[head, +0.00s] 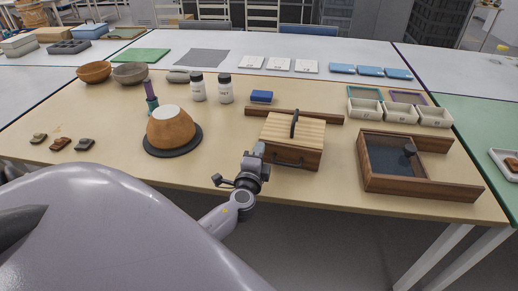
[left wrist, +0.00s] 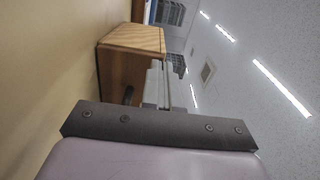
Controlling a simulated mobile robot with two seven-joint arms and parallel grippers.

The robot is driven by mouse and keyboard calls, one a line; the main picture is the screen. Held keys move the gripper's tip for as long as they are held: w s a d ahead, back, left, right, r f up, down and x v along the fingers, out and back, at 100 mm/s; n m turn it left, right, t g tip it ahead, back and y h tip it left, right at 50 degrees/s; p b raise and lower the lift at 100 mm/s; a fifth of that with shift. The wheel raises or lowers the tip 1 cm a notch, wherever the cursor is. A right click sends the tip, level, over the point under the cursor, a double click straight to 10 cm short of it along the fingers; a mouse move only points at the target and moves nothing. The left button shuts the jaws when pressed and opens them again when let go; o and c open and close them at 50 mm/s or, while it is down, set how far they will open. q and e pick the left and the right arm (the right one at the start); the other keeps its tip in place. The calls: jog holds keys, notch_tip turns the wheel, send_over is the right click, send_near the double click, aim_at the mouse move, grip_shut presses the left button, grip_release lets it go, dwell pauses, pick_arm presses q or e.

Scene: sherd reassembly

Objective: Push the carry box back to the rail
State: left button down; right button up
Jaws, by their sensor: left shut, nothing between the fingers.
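The carry box (head: 291,157) is wooden with a slatted lid, a dark top handle and a dark front handle. It stands upright near the front of the tan table, in front of the wooden rail (head: 325,118). The lid hides part of the rail, so I cannot tell whether they touch. My left gripper (head: 259,149) is shut and empty by the box's left front side; contact is unclear. In the left wrist view the box (left wrist: 130,65) appears just beyond the shut fingers (left wrist: 158,84). My right gripper is not in view.
A tray with dark lining (head: 380,177) stands right of the box. A domed pot (head: 170,128) on a dark disc is left. Small bins (head: 400,115) stand back right.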

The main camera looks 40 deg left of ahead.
aim_at(265, 129)
pick_arm(q)
jog(key=shift+w+a, duration=0.15)
jog(key=shift+w, duration=0.15)
jog(key=shift+w+a+f+b, duration=0.1)
jog(key=shift+w+a+b, duration=0.1)
jog(key=shift+w+b, duration=0.15)
jog(key=b+x, duration=0.5)
jog(key=x, duration=0.3)
jog(key=shift+f, duration=0.1)
jog(key=shift+w+a, duration=0.15)
jog(key=shift+w, duration=0.05)
jog(key=shift+r, duration=0.3)
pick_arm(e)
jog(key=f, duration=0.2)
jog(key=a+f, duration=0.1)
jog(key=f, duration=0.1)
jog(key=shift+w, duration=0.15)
pick_arm(q)
jog(key=shift+f, duration=0.1)
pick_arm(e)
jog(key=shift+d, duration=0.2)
